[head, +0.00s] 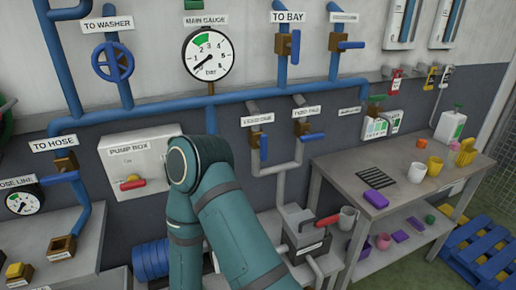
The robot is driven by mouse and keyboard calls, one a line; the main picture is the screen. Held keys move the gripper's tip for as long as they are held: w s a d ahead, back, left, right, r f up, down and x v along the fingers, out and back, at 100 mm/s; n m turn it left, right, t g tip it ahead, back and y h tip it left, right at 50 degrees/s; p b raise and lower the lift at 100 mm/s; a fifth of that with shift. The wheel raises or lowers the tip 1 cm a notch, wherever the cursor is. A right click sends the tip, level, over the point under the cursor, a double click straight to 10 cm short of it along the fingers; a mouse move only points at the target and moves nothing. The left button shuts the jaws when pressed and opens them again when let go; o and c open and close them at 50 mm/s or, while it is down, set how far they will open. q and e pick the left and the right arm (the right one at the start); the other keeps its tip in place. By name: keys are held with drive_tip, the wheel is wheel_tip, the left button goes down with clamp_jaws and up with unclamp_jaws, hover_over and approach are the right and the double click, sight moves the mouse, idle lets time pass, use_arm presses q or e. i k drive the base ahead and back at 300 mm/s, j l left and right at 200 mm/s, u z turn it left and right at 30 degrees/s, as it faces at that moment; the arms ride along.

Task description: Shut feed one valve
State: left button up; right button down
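The feed one valve (254,141) sits on a grey pipe under a small label that seems to read FEED ONE. It has a brown body, and its blue lever (264,147) hangs straight down, along the pipe. To its right is the feed two valve (301,128), with its blue lever (312,137) pointing sideways to the right. A teal arm link of mine rises from the bottom middle, left of the feed one valve. Neither of my grippers shows in the head view.
The pump box (138,160) with a red lever (132,184) is left of my arm. The main gauge (208,57) and a blue pipe run above. A grey table (345,172) with cups and purple blocks stands right. A grey tank (303,232) sits below the feed pipes.

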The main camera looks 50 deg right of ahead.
sight(263, 143)
drive_tip(key=z, duration=1.8)
